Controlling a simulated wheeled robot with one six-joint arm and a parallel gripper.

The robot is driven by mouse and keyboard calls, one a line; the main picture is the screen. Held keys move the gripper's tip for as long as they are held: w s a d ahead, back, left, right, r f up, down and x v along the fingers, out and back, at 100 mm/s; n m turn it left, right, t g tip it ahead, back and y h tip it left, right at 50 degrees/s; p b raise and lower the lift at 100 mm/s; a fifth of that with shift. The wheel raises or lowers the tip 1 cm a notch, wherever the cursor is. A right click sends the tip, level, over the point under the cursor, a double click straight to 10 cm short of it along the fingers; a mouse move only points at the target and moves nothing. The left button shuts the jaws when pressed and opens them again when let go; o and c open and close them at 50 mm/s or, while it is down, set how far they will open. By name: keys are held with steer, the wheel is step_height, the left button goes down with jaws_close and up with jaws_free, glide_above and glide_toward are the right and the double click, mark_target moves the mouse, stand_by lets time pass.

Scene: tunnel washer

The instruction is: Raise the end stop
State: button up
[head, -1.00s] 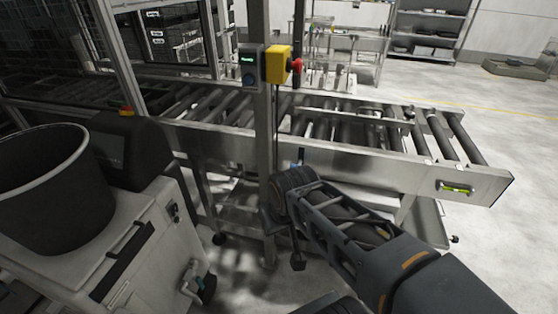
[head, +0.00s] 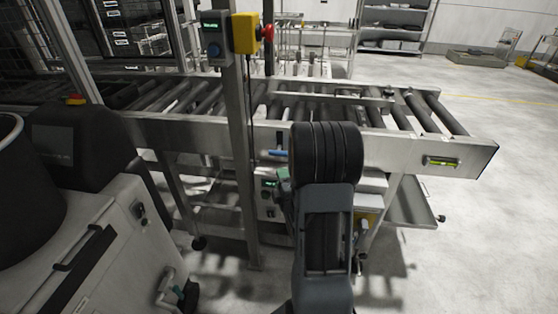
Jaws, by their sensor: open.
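The roller conveyor (head: 480,160) runs across the middle in the head view, with its open end at the right. I cannot single out an end stop with certainty; no raised plate shows across the rollers at the right end. A blue lever-like piece (head: 278,153) sticks out on the conveyor's front side, just left of my arm's black ribbed joint. My arm stands upright in front of the conveyor and covers part of its side. My gripper is not visible; the arm seems to hide it.
A small display unit (head: 269,184) sits below the conveyor. A white cabinet (head: 100,250) stands at left.

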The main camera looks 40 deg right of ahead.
mark_target(279, 154)
steer(key=shift+n+t+h, duration=0.6)
steer(key=shift+t, duration=0.1)
steer(key=x, duration=0.4)
steer(key=d+p+x, duration=0.1)
steer(key=x, duration=0.7)
steer(key=shift+s+d+f+p, duration=0.15)
steer(key=shift+d+f+p, duration=0.2)
steer(key=shift+d, duration=0.1)
jaws_close()
